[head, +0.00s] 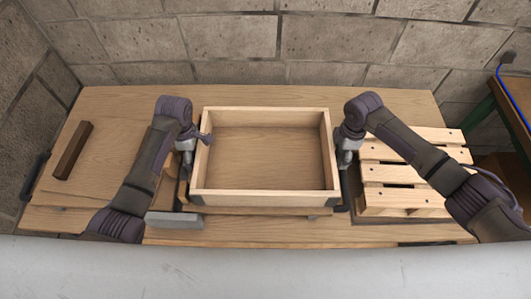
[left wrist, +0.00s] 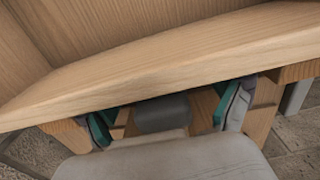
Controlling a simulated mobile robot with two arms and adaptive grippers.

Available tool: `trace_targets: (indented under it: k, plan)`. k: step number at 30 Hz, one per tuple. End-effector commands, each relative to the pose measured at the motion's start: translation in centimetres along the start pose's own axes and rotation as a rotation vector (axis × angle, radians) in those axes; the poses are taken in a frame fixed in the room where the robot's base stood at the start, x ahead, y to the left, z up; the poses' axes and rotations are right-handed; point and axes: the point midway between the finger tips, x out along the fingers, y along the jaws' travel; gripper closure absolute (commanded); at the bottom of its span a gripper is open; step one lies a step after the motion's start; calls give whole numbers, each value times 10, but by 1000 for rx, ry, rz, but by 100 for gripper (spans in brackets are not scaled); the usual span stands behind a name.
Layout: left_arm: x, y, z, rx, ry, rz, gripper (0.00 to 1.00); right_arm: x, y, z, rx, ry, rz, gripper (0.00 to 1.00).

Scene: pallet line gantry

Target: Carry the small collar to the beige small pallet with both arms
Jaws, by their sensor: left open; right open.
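The small collar (head: 265,197), an open rectangular frame of pale wood, lies level in the middle of the bench in the head view. Its wall (left wrist: 150,75) crosses the left wrist view. My left gripper (head: 187,165) is at the collar's left wall, and its teal-padded fingers (left wrist: 165,115) are spread apart, partly hidden by that wall. My right gripper (head: 345,163) is open at the right wall; its fingertips are mostly hidden. I cannot tell whether either gripper touches the collar. The beige small pallet (head: 388,173), with pale slats, stands right of the collar, partly behind my right arm.
The wooden bench (head: 240,232) carries all this. A dark brown bar (head: 73,150) lies at the left, and a grey block (head: 173,219) is near the front edge. A block wall (head: 230,38) closes the back. Another table (head: 515,100) stands at the far right.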

Motion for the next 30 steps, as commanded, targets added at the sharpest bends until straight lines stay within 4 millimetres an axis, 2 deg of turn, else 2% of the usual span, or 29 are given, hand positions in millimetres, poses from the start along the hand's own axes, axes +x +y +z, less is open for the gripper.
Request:
trace_targets:
  k: [9,11,22,26,30]
  plan:
    - [2,0,0,0,0,0,8,2,0,0,0,0,0,29]
    - [2,0,0,0,1,0,17,2,0,0,0,0,0,38]
    - [2,0,0,0,1,0,78,2,0,0,1,-1,0,99]
    - [2,0,0,0,0,1,100,2,0,0,1,-1,0,100]
    - [2,0,0,0,0,1,100,2,0,0,1,-1,0,100]
